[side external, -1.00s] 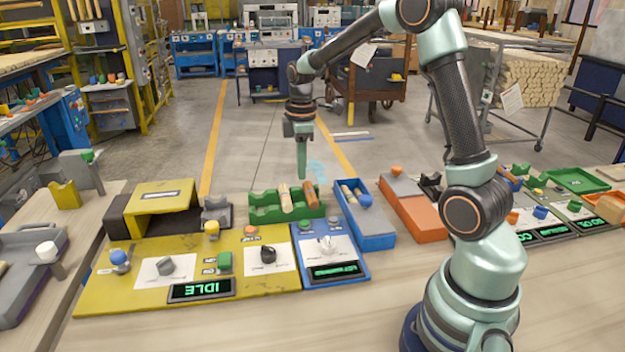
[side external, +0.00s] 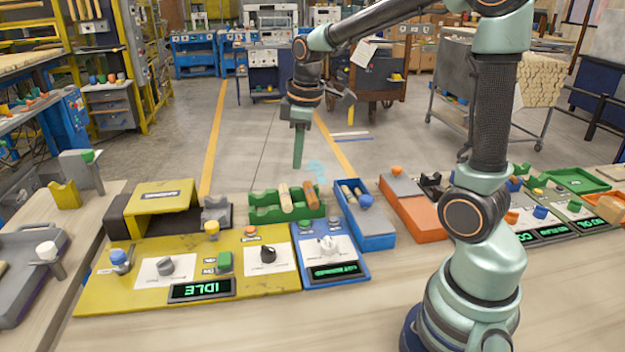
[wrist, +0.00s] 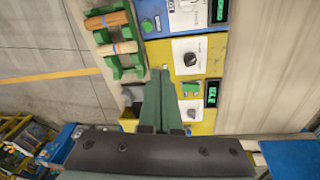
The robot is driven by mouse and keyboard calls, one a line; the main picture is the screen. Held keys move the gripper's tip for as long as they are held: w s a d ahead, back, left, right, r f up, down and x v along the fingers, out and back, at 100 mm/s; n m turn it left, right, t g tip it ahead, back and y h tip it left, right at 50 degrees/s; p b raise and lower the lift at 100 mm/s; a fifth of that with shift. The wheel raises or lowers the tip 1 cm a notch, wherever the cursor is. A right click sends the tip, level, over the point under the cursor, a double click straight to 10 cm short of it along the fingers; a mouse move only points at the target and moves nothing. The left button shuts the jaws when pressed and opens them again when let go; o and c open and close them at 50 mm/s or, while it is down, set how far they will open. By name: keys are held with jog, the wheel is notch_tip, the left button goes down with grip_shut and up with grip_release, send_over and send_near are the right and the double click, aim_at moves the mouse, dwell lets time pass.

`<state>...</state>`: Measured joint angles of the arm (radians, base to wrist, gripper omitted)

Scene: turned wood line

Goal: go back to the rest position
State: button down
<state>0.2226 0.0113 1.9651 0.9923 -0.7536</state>
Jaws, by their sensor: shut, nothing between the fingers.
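My gripper (side external: 298,165) is shut and empty. In the side external view it points down in the air, above and behind the green rack (side external: 262,211), clear of everything on the bench. In the wrist view the shut fingers (wrist: 159,80) reach up the middle of the picture, over the yellow panel (wrist: 205,112). The green rack holds two turned wooden pieces, one pale (side external: 285,198) and one darker brown (side external: 310,196). It also shows in the wrist view (wrist: 100,36).
The yellow panel (side external: 150,248) has knobs, buttons and a display reading IDLE. A blue panel (side external: 348,272) and a blue bin (side external: 380,241) with wooden pieces stand to its right. An orange tray (side external: 432,222) lies farther right. The air around my gripper is free.

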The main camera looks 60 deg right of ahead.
jog(key=s+a+r+m+t, duration=0.3)
jog(key=s+a+m, duration=0.3)
jog(key=s+a, duration=0.2)
jog(key=shift+s+a+r+t, duration=0.3)
jog(key=shift+s, duration=0.5)
